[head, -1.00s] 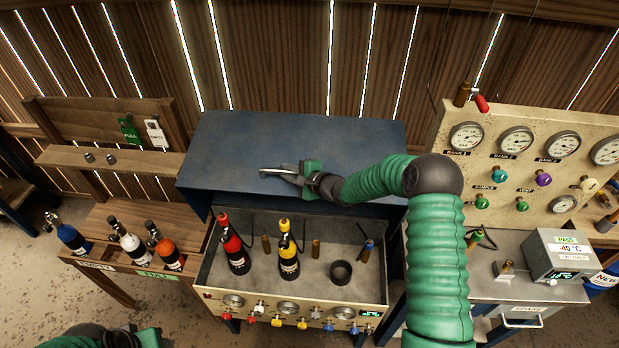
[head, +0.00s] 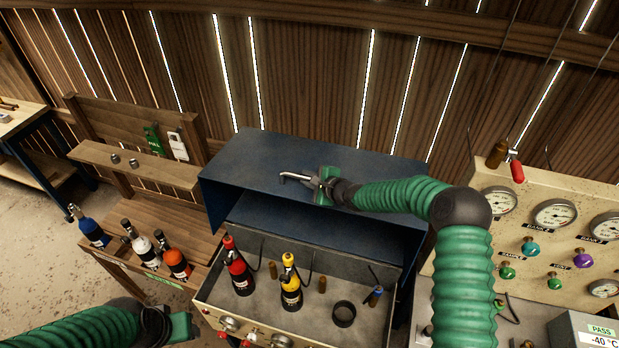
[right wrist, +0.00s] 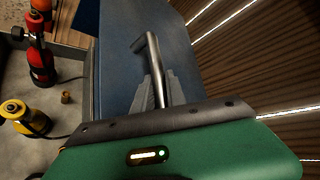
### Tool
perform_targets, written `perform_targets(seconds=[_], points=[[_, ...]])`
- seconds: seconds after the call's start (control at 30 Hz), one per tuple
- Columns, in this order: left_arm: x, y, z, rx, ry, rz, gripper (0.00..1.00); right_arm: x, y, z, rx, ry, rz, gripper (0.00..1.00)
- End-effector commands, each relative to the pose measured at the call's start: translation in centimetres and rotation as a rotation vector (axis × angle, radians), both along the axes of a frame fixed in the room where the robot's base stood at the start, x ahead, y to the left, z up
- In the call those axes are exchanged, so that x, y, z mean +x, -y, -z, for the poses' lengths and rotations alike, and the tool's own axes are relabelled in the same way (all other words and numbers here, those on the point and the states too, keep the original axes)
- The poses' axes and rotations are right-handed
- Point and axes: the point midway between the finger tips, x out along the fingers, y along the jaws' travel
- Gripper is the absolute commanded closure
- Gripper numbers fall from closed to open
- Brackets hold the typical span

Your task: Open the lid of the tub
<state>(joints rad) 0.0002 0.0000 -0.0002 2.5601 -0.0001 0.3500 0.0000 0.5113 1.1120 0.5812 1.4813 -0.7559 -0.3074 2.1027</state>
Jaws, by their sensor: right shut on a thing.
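The tub (head: 262,317) is a shallow pale metal box with bottles in it. Its blue lid (head: 270,152) stands raised at the back, with its dark open inside (head: 300,235) facing the front. The tub's inside is exposed. My right gripper (head: 312,182) is shut on the lid's metal handle (head: 288,176), on the upper face of the lid. In the right wrist view the grey fingers (right wrist: 155,92) close around the handle bar (right wrist: 150,55), against the blue lid (right wrist: 115,55). My left gripper (head: 182,328) is low at the left, away from the tub; its fingertips are unclear.
Red (head: 238,275) and yellow (head: 290,290) bottles and a black ring (head: 344,314) are in the tub. A wooden rack (head: 150,215) with several bottles stands to the left. A gauge panel (head: 540,235) stands to the right. A plank wall (head: 310,80) is behind.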

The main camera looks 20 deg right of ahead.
Motion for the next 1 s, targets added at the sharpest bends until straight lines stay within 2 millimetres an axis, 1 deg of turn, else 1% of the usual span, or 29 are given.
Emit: perform_targets(seconds=[0.03,0.1,0.13,0.27,0.53,0.67,0.77,0.87,1.0], points=[[0.0,0.0,0.0,0.0,0.0,0.0,0.5,-0.2,0.1,0.5,-0.001,-0.01,0.0,1.0],[0.0,0.0,0.0,0.0,0.0,0.0,0.5,-0.2,0.1,0.5,0.001,-0.01,0.0,1.0],[0.0,0.0,0.0,0.0,0.0,0.0,0.5,-0.2,0.1,0.5,0.001,-0.01,-0.001,0.8],[0.0,0.0,0.0,0.0,0.0,0.0,0.5,-0.1,0.0,0.4,0.001,-0.007,-0.001,0.63],[0.0,0.0,0.1,0.0,0.0,0.001,0.5,-0.2,0.1,0.3,0.001,-0.005,-0.001,0.62],[0.0,0.0,0.7,0.0,0.0,0.0,0.5,-1.1,0.6,-0.1,0.001,-0.003,-0.001,0.62],[0.0,0.0,1.6,0.0,0.0,0.0,0.5,-2.9,1.3,-1.0,-0.001,-0.001,0.0,0.62],[0.0,0.0,2.5,0.0,0.0,0.0,0.5,-5.4,2.4,-2.3,0.0,-0.002,0.002,0.62],[0.0,0.0,3.1,0.0,0.0,0.0,0.5,-8.9,3.8,-4.5,0.002,0.0,0.003,0.62]])
